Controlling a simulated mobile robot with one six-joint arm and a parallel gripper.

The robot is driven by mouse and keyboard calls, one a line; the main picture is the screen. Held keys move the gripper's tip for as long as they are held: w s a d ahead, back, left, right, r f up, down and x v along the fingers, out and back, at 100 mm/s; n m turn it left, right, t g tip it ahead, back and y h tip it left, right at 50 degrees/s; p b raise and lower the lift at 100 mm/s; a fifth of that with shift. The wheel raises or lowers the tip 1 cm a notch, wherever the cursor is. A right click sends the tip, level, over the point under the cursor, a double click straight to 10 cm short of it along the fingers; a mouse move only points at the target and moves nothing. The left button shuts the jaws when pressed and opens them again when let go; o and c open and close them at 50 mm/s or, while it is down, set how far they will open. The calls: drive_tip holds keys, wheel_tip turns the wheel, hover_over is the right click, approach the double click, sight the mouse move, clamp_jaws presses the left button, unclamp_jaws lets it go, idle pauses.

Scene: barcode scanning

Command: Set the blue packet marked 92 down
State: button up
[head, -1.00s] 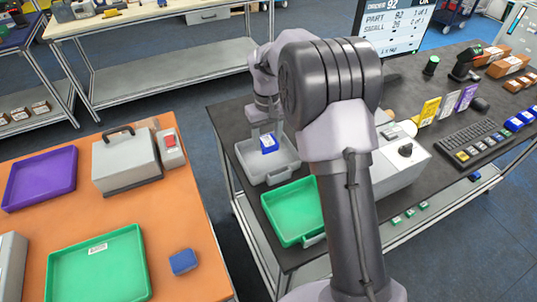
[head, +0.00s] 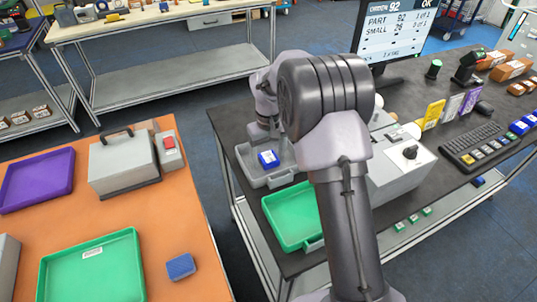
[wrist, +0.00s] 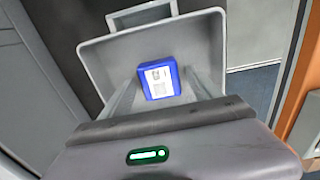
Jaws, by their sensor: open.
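The blue packet (head: 268,158) with a white label lies in the grey tray (head: 250,177) on the dark bench. In the wrist view the packet (wrist: 160,79) rests inside the grey tray (wrist: 215,45), label facing the camera; the label's number is too small to read. My gripper (wrist: 158,77) is open, with one finger on each side of the packet. A gap shows beside the packet on both sides. In the head view my arm partly hides the gripper and the tray's right side.
A green tray (head: 290,216) stands in front of the grey tray, and a grey box with a black knob (head: 410,152) is to the right. A monitor (head: 393,35) reads PART 92. An orange table (head: 185,225) at left holds trays and another blue packet (head: 181,266).

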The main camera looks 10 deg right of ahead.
sight(269, 156)
wheel_tip(269, 156, up, 12)
drive_tip(key=p, duration=0.5)
drive_tip(key=s+a+r+m+t, duration=0.1)
drive_tip(key=s+r+m+t, duration=0.1)
drive_tip(key=s+r, duration=0.75)
drive_tip(key=s+a+r+m+t+y, duration=0.1)
drive_tip(key=s+m+t, duration=0.1)
drive_tip(key=s, duration=0.9)
drive_tip(key=s+a+r+m+t+y, duration=0.1)
drive_tip(key=s+r+m, duration=0.1)
drive_tip(key=s, duration=0.9)
drive_tip(key=shift+a+r+m+t, duration=0.3)
drive_tip(key=shift+a+t, duration=0.1)
